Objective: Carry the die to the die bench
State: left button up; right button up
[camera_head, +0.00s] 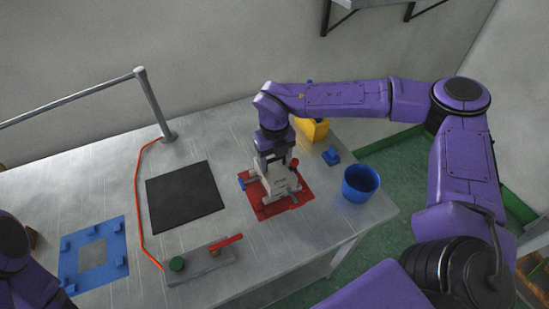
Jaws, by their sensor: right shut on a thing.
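The die is a light grey block (281,186) with a red knob and a blue part at its side. It is at the red mat (268,214) right of the table's middle; I cannot tell whether it touches the mat. My right gripper (269,164) points down from above and is shut on the top of the die; its fingertips are partly hidden. Only a purple link of my left arm shows at the lower left; its gripper is out of view.
A black mat (185,197) lies left of the die. A blue frame plate (74,274) with small blocks lies front left. A grey control box (200,264) with a green button and red lever stands in front. A blue cup (360,184), blue piece (331,156) and yellow object (314,130) stand right.

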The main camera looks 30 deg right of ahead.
aim_at(274, 158)
jog(key=shift+f+b, duration=0.65)
jog(key=shift+f, duration=0.3)
jog(key=o, duration=1.7)
jog(key=shift+r, duration=0.1)
jog(key=shift+o, duration=0.3)
jog(key=shift+s, duration=0.1)
notch_tip(274, 158, up, 10)
jog(key=shift+a+f+b, duration=0.1)
jog(key=shift+f+b, duration=0.05)
jog(key=shift+b, duration=0.95)
jog(key=shift+r, duration=0.4)
